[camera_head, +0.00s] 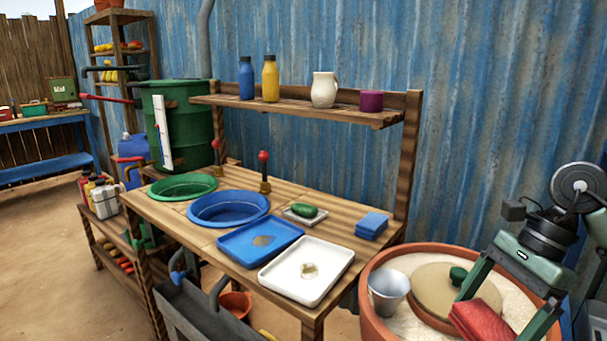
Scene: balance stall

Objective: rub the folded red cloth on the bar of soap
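The green bar of soap (304,210) lies on a small pale dish (290,216) at the back of the wooden washstand. The red cloth (483,322) is at the lower right, well away from the soap. My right gripper (490,320) comes in from the right, with a green finger on each side of the cloth. It appears shut on the cloth, in front of the terracotta basin. My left gripper is not in view.
A blue tray (235,247) and a white tray (330,262) lie in front of the soap. A blue folded cloth or sponge (371,225) lies to its right. The shelf (300,108) overhangs behind. A terracotta basin (372,318) holds a metal cup (388,290).

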